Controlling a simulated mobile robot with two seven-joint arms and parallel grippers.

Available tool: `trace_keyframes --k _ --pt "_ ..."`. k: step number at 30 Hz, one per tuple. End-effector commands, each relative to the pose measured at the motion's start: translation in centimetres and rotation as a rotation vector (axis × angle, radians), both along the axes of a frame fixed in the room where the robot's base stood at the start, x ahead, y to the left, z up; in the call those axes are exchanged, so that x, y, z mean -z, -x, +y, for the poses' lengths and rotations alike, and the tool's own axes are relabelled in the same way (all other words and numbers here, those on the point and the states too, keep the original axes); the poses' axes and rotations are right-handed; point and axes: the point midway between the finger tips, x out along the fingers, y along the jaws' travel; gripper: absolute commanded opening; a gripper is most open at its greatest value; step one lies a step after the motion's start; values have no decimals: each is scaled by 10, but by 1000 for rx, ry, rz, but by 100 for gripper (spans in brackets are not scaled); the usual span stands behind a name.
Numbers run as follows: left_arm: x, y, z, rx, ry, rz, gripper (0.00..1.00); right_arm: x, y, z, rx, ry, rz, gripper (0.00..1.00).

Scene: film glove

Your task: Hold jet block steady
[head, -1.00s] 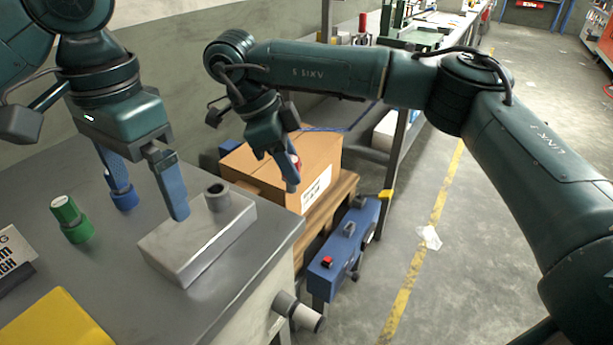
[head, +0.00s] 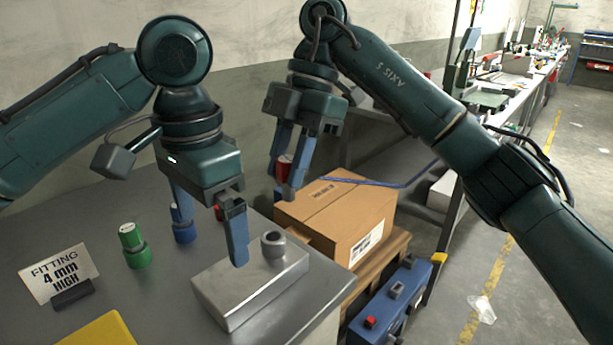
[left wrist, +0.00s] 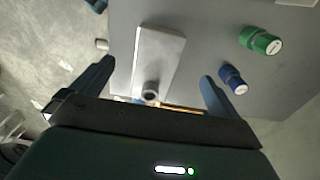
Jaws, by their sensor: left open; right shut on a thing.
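My right gripper (head: 284,182) is shut on a red fitting (head: 284,167), held in the air behind the socket. A blue hose (head: 385,184) runs to the right from near that gripper.
A green fitting (head: 135,248) and a blue fitting (head: 184,228) stand left of the block. A yellow item (head: 100,332) lies at the front. A cardboard box (head: 335,215) and a blue case (head: 392,300) are beyond the bench edge.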

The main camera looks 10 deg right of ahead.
Motion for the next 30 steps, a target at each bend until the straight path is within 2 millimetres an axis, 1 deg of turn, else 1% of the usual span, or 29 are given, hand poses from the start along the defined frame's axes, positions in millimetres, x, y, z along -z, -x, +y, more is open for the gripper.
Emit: trace_keyframes --k 3,6,9,14,17,20,30 --pt "0 0 0 0 0 0 100 -15 7 12 183 -4 -3 5" --pt "0 0 0 0 0 0 100 -25 12 20 312 -3 -2 5" --pt "0 0 0 0 0 0 100 -32 15 25 406 -1 -1 5" --pt "2 0 0 0 0 1 100 -38 17 29 482 1 0 5" --pt "9 0 0 1 -1 2 100 -38 18 29 492 1 1 5" --pt "23 0 0 1 -1 4 100 -38 18 29 492 2 1 5" --pt "87 0 1 0 -1 3 100 -38 18 29 490 3 3 5"
